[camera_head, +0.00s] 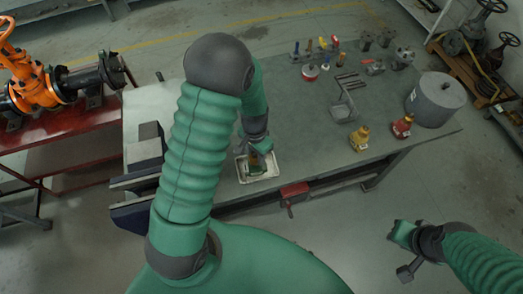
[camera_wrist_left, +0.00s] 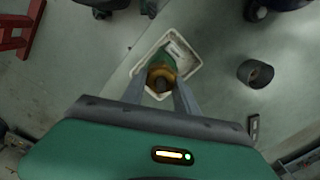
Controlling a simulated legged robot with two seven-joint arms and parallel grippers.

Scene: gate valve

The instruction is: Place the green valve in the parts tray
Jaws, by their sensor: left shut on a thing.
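The parts tray (camera_head: 274,173) is a small white tray at the near edge of the workbench; its rim also shows in the left wrist view (camera_wrist_left: 191,52). The green valve (camera_head: 254,160) has a brassy yellow end, seen between the fingers in the left wrist view (camera_wrist_left: 161,72). My left gripper (camera_head: 259,149) points down at the tray and is shut on the valve, which lies over the inside of the tray. Whether the valve touches the tray floor I cannot tell. My right gripper (camera_head: 404,250) hangs away from the bench at lower right; its jaws are unclear.
A yellow fitting (camera_head: 360,139), a red fitting (camera_head: 403,126) and a grey cylinder (camera_head: 435,99) stand on the bench at right. Several tools stand at the back. A vise (camera_head: 146,157) is left of my left arm. An orange gate valve (camera_head: 36,90) sits on a red stand.

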